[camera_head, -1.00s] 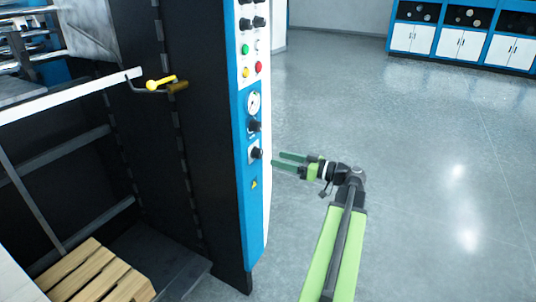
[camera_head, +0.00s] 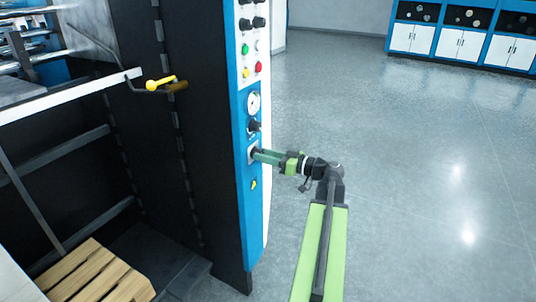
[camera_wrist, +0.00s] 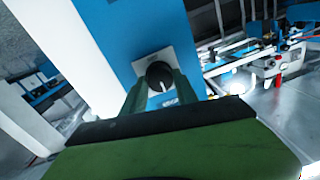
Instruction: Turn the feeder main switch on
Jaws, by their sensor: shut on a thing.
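The feeder main switch is a black rotary knob on a pale square plate, low on the blue control panel (camera_head: 243,200). In the wrist view the knob (camera_wrist: 159,76) shows a white pointer mark and sits between the two green fingers. My gripper (camera_head: 256,154) reaches the panel from the right and is shut on the knob. In the head view the fingers cover most of the knob. Lettering on the plate below the knob is partly hidden and too small to read.
Above are another black knob (camera_head: 254,126), a gauge (camera_head: 253,103), and green (camera_head: 245,49), yellow (camera_head: 246,72) and red (camera_head: 259,66) buttons. A yellow-ended handle (camera_head: 160,83) sticks out at left. A wooden pallet (camera_head: 95,275) lies lower left. The floor at right is clear.

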